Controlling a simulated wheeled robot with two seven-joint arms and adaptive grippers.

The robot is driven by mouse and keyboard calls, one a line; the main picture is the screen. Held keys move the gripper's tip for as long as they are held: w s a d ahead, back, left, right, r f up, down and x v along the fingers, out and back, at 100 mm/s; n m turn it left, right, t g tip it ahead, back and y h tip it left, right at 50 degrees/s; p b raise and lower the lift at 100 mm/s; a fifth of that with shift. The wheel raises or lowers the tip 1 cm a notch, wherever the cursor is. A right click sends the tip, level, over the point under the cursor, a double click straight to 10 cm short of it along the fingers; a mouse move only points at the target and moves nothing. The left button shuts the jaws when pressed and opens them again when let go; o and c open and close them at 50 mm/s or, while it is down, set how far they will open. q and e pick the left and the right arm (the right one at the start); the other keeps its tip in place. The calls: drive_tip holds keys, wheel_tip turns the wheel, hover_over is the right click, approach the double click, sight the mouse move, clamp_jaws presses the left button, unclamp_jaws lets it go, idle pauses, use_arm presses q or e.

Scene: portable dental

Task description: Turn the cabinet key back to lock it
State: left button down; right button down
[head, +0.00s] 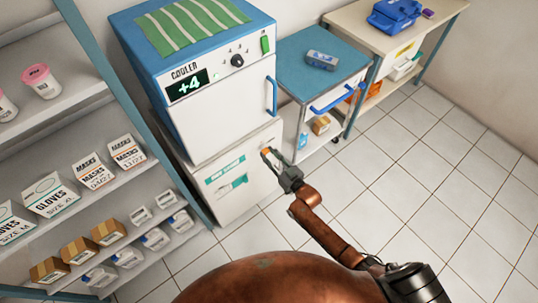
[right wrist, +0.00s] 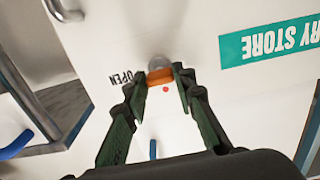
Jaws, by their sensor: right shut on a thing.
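The white cabinet (head: 246,140) stands under the cooler, with a teal label reading STORE (right wrist: 270,42) on its front. An orange key (right wrist: 160,76) sits in a round silver lock (right wrist: 156,61) on this front. The key's orange grip lies nearly level in the right wrist view, with the upside-down word OPEN (right wrist: 121,77) to its left and a small red dot (right wrist: 165,89) just below. My right gripper (head: 268,153) is at the lock, its fingertips (right wrist: 160,78) shut on the orange key from both sides. My left gripper is not in view.
The cooler (head: 216,110) reads +4 and has a blue handle. A blue-topped trolley (head: 290,70) stands just right of the cabinet. A shelf rack (head: 80,110) with cups and boxes is at left. The tiled floor (head: 420,170) at right is clear.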

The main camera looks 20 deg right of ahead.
drive_tip(key=shift+n, duration=0.3)
use_arm(q)
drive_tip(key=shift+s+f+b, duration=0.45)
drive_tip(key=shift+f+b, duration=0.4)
drive_tip(key=shift+b, duration=0.05)
use_arm(e)
drive_tip(key=shift+f+n, duration=0.1)
drive_tip(key=shift+n, duration=8.5)
drive_tip(key=c, duration=1.6)
unclamp_jaws()
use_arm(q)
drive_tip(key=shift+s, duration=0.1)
use_arm(e)
drive_tip(key=v, duration=1.2)
